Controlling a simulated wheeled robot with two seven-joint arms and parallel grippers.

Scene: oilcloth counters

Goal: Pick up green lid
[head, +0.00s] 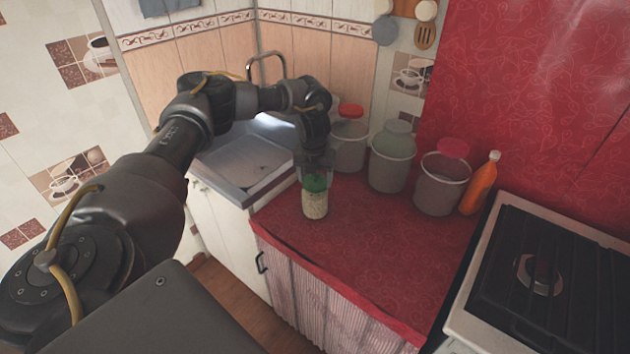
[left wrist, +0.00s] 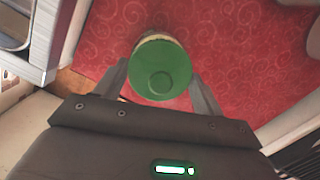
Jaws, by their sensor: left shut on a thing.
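The green lid (head: 316,184) sits on top of a clear jar (head: 315,205) with pale contents, which stands upright on the red counter. In the left wrist view the round green lid (left wrist: 161,70) is seen from above, with a small raised knob. My left gripper (head: 315,178) points down over the jar and is shut on the lid. Its two fingers (left wrist: 160,88) are on either side of the lid in the left wrist view. The lid hides most of the jar in that view. My right gripper does not show.
Grey buckets (head: 391,163) stand behind and right of the jar, some with red lids. An orange bottle (head: 481,184) stands beside the stove (head: 540,270) at the right. A metal sink (head: 240,165) is at the left. The red counter's front (head: 370,250) is clear.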

